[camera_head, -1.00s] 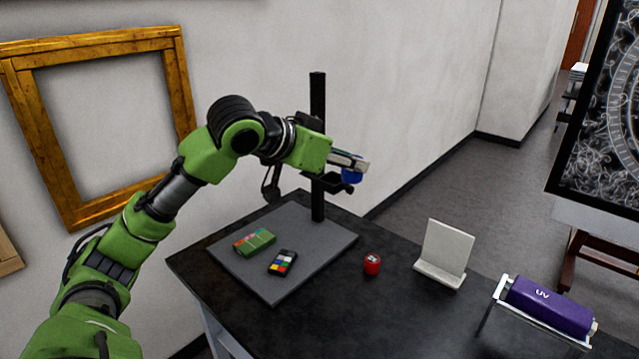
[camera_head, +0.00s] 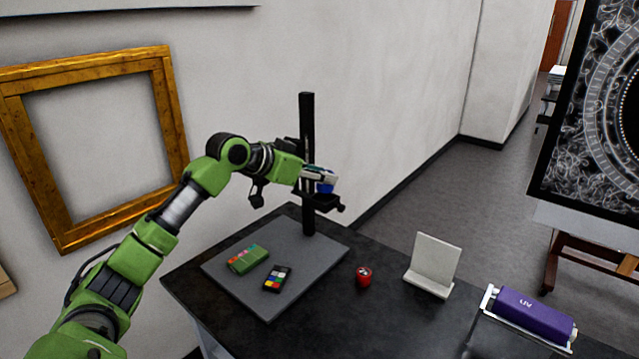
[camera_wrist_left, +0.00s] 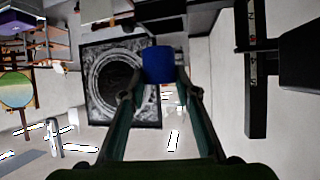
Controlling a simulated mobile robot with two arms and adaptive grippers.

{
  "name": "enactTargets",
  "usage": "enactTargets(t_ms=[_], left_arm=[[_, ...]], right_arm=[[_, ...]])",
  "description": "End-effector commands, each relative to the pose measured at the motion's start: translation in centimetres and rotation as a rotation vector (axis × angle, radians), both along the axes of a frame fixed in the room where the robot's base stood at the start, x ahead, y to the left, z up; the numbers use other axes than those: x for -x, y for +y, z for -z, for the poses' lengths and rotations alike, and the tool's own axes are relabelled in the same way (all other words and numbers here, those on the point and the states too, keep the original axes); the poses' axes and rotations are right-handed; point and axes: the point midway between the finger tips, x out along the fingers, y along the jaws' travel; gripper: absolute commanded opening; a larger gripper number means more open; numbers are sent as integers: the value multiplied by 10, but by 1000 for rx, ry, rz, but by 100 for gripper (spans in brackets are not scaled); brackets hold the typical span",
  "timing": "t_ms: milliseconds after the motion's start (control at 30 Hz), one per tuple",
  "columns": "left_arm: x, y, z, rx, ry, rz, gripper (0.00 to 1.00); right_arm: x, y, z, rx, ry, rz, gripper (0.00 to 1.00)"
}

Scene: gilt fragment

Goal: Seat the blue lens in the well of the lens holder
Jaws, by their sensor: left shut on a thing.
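My left gripper (camera_head: 320,178) is shut on the blue lens (camera_head: 326,187). In the left wrist view the lens (camera_wrist_left: 158,65) shows between the two green fingertips. The black lens holder (camera_head: 328,203) juts out from the upright post (camera_head: 308,110) of the copy stand, above the table. In the head view the lens appears just above the holder. The well is hidden, and I cannot tell whether lens and holder touch. My right gripper is not in view.
The stand's grey base (camera_head: 265,300) carries a green box (camera_head: 248,259) and a colour chart (camera_head: 277,278). A gilt frame (camera_head: 60,238) is at left.

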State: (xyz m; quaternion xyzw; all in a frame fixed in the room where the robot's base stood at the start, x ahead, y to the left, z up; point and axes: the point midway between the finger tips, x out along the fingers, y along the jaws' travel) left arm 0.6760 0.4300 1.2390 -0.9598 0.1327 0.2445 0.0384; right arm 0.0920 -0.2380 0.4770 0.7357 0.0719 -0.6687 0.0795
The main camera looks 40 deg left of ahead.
Motion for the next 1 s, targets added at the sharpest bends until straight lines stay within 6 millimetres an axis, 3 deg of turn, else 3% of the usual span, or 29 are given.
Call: enactTargets(t_ms=[500, 900, 933, 967, 1000], left_arm=[[-10, 10, 46, 1, 1, 0, 7], [-10, 10, 52, 1, -1, 0, 7], [-10, 10, 51, 0, -1, 0, 36], [-10, 10, 51, 1, -1, 0, 44], [-10, 10, 51, 1, -1, 0, 45]], right_arm=[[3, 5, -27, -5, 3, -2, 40], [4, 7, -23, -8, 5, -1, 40], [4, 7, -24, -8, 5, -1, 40], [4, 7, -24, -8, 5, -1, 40], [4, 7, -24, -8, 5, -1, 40]])
